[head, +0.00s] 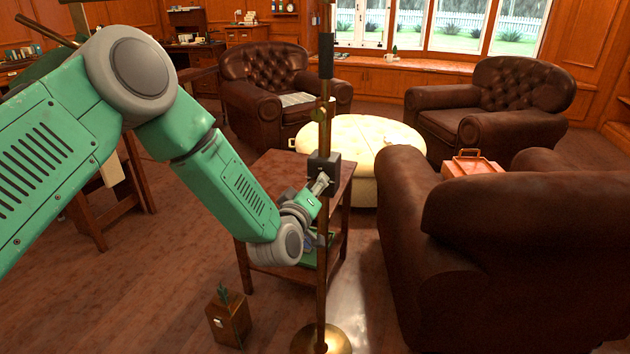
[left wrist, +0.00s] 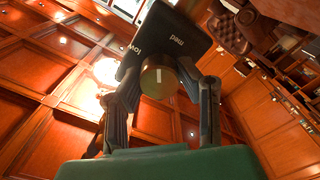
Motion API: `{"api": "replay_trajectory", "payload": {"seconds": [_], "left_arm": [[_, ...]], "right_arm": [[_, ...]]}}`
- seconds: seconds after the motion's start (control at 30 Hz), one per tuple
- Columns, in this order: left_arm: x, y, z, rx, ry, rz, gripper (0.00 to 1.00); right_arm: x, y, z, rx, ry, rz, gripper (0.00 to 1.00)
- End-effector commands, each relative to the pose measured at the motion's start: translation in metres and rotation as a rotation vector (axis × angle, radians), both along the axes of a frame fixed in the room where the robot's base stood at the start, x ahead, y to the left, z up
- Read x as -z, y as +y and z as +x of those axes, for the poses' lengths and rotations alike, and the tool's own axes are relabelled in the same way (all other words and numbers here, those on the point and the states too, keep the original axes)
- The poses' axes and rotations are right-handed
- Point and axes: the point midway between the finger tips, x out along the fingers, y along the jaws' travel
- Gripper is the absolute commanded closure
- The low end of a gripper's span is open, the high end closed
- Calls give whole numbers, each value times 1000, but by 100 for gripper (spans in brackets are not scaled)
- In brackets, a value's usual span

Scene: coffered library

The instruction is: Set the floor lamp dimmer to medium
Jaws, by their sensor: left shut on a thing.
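The floor lamp's brass pole (head: 322,245) stands upright on a round brass base (head: 335,341). A dark dimmer box (head: 324,162) is fixed on the pole. In the left wrist view the dimmer box (left wrist: 160,28) carries the words "low" and "med", seen upside down. A round brass knob (left wrist: 152,84) with a short white mark sticks out from it. The mark lies below both words in that picture; I cannot tell exactly which setting it marks. My left gripper (head: 322,186) is at the box, its fingers (left wrist: 160,80) shut on the knob from both sides. My right gripper is not in view.
A wooden side table (head: 278,180) stands just behind the pole. A brown armchair (head: 500,240) is close on the right, with an orange box (head: 472,166) by it. A small wooden box (head: 228,320) stands on the floor to the left. A cream ottoman (head: 370,140) is behind.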

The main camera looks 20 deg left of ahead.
Motion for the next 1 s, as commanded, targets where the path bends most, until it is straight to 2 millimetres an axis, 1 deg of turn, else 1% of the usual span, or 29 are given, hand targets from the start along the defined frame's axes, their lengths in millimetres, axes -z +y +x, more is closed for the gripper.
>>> {"api": "replay_trajectory", "payload": {"seconds": [0.03,0.3,0.5,0.7,1.0], "left_arm": [[6,-3,-4,8,18,50,98],[7,-3,-4,9,12,293,98],[8,-3,-4,10,6,436,98],[9,-3,-4,10,3,534,98],[9,-2,-4,8,1,595,98]], "right_arm": [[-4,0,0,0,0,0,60],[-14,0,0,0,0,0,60],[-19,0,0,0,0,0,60],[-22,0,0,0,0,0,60],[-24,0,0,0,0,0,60]]}}
